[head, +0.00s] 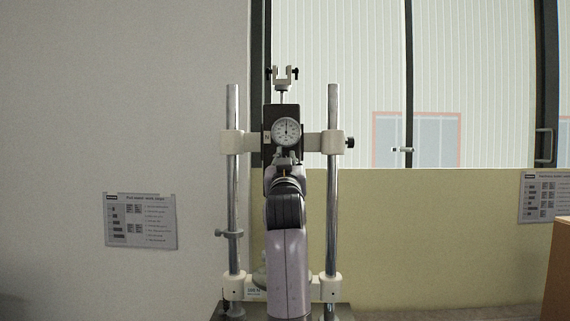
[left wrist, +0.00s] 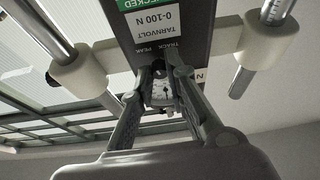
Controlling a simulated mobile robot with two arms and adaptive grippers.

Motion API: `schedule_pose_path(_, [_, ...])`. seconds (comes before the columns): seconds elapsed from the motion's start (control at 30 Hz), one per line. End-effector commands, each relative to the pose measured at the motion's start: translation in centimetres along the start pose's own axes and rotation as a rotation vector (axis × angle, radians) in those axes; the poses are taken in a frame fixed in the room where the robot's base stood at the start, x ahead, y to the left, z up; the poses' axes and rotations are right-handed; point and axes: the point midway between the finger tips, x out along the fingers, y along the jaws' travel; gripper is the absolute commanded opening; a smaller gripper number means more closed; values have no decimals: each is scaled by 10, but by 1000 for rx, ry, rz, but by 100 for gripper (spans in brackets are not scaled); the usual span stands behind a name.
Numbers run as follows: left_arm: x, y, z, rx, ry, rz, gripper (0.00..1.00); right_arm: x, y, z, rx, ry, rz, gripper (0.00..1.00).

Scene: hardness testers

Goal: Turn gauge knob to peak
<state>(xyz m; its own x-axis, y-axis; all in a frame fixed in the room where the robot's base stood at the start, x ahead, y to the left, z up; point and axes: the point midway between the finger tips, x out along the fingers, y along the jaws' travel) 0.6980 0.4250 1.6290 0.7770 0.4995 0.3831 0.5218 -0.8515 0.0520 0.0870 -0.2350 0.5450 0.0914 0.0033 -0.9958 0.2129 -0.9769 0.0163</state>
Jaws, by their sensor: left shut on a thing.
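The force gauge (head: 269,114) is a dark upright body mounted between two posts in the head view, with a round white dial (head: 287,131) on its front. In the left wrist view the gauge body (left wrist: 192,45) is close, and its upside-down labels include TRACK, PEAK and 0-100 N. My left gripper (head: 286,158) is at the gauge just below the dial. In the left wrist view its fingertips (left wrist: 165,70) are closed in beside the TRACK and PEAK marks, shut on the small knob. The fingers hide most of the knob, so I cannot tell its setting. My right gripper is not in view.
Two chrome posts (head: 332,205) flank my arm, joined by a pale crossbar. A fork fitting (head: 283,78) stands above the gauge. A side clamp (head: 230,233) sits on the left post. Posters hang on both walls, and a brown box edge (head: 557,270) is at far right.

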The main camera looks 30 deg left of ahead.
Motion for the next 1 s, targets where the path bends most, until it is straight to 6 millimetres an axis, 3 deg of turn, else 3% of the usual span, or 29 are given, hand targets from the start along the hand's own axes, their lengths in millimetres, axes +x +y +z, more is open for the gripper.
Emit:
schedule_pose_path(0.53, [1,6,0,-401,-8,-163,0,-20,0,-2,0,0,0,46])
schedule_pose_path(1.0, [1,5,1,-508,-6,-211,0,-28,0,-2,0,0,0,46])
